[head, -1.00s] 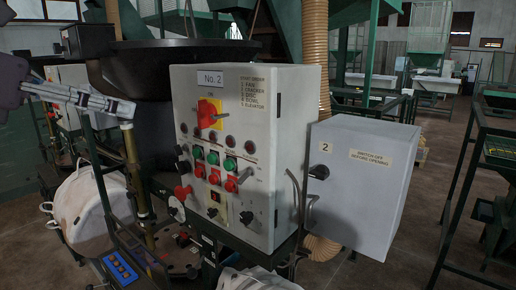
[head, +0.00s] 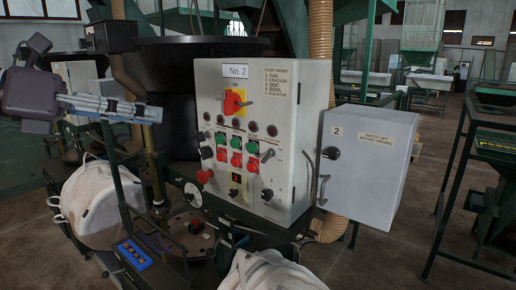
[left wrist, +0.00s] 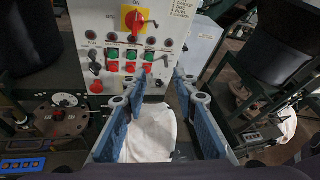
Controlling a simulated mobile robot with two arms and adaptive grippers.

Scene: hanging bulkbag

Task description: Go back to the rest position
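My left gripper (head: 158,112) is at the left in the head view, seen from the side, in front of the black bowl and left of the grey control panel (head: 245,140). In the left wrist view its two blue fingers (left wrist: 163,85) stand apart with a clear gap. Nothing is held between them. A white bag (left wrist: 152,132) shows beyond the gap, below the panel. The panel has a red rotary switch on a yellow plate (head: 235,101) and rows of green and red buttons. My right gripper is not in view.
A grey switch box (head: 370,165) marked 2 stands right of the panel. White bulk bags (head: 90,205) sit below at the left and at the bottom (head: 270,272). The black bowl (head: 185,50) is behind the panel. Green steel frames stand at the right, with open floor (head: 385,260) before them.

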